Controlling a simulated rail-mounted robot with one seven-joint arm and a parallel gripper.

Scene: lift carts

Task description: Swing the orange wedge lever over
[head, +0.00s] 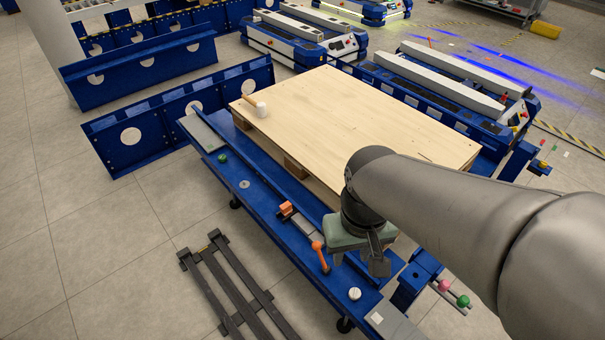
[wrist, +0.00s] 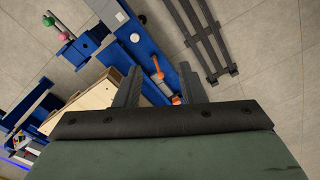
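The orange lever (head: 320,256) stands on the near rail of the blue cart (head: 245,184), its rounded end up and a dark tip below. An orange wedge block (head: 286,209) sits to its left on the same rail, with a grey bar between them. In the wrist view the lever (wrist: 158,75) shows between my fingers, and the wedge block (wrist: 176,100) is partly hidden at the gripper's edge. My gripper (head: 358,262) is open and empty, just right of the lever in the head view. I see no contact with the lever; its distance below the fingers is unclear.
A wooden pallet board (head: 350,115) lies on the cart, with a white-headed mallet (head: 261,109) on it. A white round knob (head: 354,294) is on the rail. Pink (head: 444,285) and green (head: 463,301) knobs stand at right. Dark bars (head: 232,285) lie on the floor.

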